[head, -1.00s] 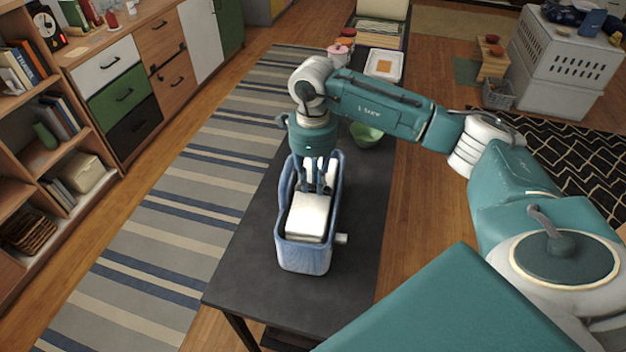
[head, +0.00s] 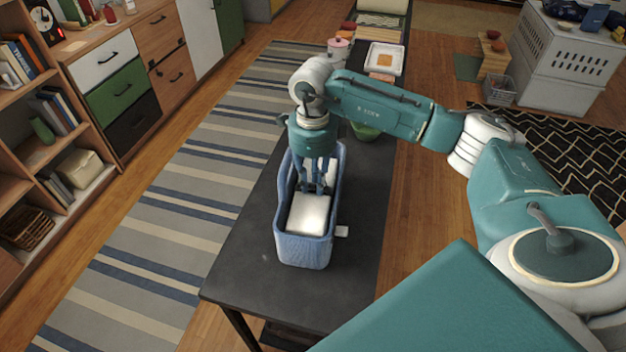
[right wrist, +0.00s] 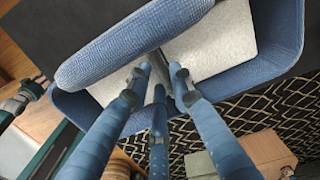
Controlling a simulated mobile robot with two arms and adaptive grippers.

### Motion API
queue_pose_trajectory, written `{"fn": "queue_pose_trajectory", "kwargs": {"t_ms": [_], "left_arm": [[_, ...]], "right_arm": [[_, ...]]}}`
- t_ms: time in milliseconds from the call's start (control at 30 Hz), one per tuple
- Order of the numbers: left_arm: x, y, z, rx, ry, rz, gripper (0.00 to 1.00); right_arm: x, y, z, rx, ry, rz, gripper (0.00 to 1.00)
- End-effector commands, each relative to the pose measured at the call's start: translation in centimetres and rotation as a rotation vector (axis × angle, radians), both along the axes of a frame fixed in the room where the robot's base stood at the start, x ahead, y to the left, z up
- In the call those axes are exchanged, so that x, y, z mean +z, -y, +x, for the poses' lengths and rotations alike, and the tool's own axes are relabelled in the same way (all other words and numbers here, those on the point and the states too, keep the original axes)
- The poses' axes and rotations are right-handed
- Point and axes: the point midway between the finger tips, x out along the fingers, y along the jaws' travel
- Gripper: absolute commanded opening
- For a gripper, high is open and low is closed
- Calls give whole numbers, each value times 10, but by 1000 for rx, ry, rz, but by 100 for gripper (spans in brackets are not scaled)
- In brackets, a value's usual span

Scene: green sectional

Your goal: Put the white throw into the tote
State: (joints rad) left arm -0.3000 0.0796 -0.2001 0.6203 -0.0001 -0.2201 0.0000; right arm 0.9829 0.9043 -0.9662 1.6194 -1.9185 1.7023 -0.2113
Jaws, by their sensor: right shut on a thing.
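The white throw (head: 308,216) is a folded pale block inside the blue woven tote (head: 305,252) on the dark table. My right gripper (head: 318,190) reaches down into the tote from above and is shut on the throw. In the right wrist view, the gripper's fingers (right wrist: 160,78) come together at the pale throw (right wrist: 225,42), and the tote's blue rim (right wrist: 278,72) surrounds it. The exact grip is partly hidden by the fingers.
The dark table (head: 255,280) has bare room left of and in front of the tote. A green bowl (head: 365,132) stands behind it, partly hidden by my right arm. A white tray (head: 385,57) and a pink pot (head: 338,48) are farther back.

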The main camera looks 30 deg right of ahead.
Motion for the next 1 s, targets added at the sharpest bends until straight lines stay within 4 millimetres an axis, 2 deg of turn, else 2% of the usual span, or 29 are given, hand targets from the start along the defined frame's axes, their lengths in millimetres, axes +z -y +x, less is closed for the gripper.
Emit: {"fn": "queue_pose_trajectory", "kwargs": {"t_ms": [267, 300, 367, 400, 633, 767, 867, 1000], "left_arm": [[0, 0, 0, 0, 0, 0, 47], [0, 0, 0, 0, 0, 0, 47], [0, 0, 0, 0, 0, 0, 47], [0, 0, 0, 0, 0, 0, 47], [-1, -2, -1, 0, -1, 2, 47], [-1, -3, -1, 0, -1, 3, 47], [0, -2, -1, 0, -1, 2, 47], [-1, -1, -1, 0, -1, 1, 47]], "right_arm": [[0, 0, 0, 0, 1, 0, 0], [0, 0, 1, 0, 2, 1, 29], [0, 0, 0, 0, 1, 0, 41], [0, 0, 0, 0, 1, 0, 43], [-1, 0, 0, 0, -1, 0, 43], [5, 0, 0, 0, 1, 0, 43], [20, 0, 1, 0, 4, 1, 43], [49, 0, 2, 0, 6, 1, 43]]}}
